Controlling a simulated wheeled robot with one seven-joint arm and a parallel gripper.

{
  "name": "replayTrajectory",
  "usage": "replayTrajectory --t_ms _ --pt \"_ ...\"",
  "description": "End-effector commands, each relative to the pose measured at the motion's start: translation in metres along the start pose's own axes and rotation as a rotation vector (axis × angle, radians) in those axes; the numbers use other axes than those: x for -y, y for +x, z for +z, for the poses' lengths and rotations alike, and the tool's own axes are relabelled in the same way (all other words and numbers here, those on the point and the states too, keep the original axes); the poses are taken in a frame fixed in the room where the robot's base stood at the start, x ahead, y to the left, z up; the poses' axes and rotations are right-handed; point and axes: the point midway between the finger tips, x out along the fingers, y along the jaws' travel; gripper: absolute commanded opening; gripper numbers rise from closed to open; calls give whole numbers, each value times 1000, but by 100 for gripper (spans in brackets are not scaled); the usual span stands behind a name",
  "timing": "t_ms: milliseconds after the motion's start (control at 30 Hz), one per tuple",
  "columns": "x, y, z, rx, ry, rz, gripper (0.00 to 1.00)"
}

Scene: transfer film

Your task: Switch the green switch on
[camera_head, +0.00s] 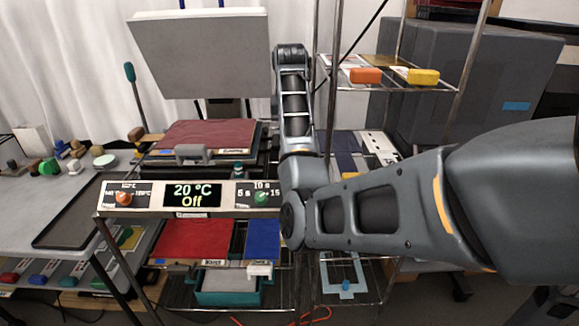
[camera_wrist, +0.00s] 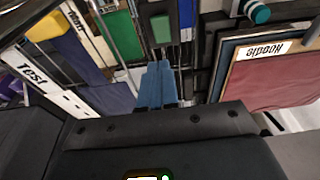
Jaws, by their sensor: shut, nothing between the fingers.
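A small green rectangular piece (camera_wrist: 160,28), which looks like the green switch, sits on a dark narrow housing at the top middle of the wrist view. Whether it is on or off I cannot tell. My gripper (camera_wrist: 159,66) shows as blue fingers, shut and empty, pointing towards the green piece and just below it in the picture. Whether they touch the housing I cannot tell. In the head view my arm hides the switch and the gripper. The control panel display (camera_head: 192,195) reads 20 °C and Off.
A red press bed (camera_head: 208,134) with a grey handle stands behind the panel, under a raised grey plate (camera_head: 200,52). The panel has an orange knob (camera_head: 123,198) and a green knob (camera_head: 261,198). A wire shelf (camera_head: 440,84) at right holds orange and yellow blocks.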

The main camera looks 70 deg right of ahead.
Motion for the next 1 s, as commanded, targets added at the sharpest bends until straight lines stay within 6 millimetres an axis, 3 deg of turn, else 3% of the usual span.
replayTrajectory --t_ms 367,700,1000 --pt "-2 30 1 3 2 3 0" --pt "0 88 7 6 -1 1 0" --pt "0 113 16 2 0 -1 0"
